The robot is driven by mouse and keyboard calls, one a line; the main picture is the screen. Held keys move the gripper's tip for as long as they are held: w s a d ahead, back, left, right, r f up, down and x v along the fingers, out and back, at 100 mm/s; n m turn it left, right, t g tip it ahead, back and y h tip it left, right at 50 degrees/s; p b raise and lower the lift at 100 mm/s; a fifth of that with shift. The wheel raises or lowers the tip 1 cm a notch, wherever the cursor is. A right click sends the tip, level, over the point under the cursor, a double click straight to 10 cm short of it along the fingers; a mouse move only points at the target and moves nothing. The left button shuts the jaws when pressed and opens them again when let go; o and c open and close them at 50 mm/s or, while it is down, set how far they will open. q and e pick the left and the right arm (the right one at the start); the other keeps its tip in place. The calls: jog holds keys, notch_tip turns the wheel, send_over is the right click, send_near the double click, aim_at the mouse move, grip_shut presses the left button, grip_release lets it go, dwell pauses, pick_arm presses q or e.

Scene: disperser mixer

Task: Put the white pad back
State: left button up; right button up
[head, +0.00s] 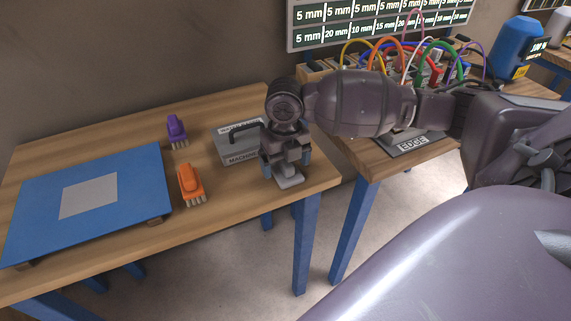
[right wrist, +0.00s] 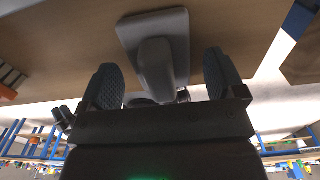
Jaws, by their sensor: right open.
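The white pad (head: 290,182), pale grey in this light, sits on the wooden table near its right edge, mostly hidden under my right gripper (head: 286,157). In the right wrist view, the pad (right wrist: 155,35) shows a flat base and a raised grip. My right gripper's two dark fingers stand apart, one on each side of the raised grip, with gaps visible. I cannot tell how deep the grip sits between them. My left gripper is not in view.
An orange brush-like piece (head: 190,183) and a purple one (head: 176,130) lie further left. A blue board (head: 130,200) with a grey square (head: 88,197) fills the table's left. A second table with cables stands right.

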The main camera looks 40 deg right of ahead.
notch_tip(320, 180, up, 10)
jog(key=shift+f+p, duration=0.15)
jog(key=shift+p, duration=0.75)
jog(key=shift+r, duration=0.7)
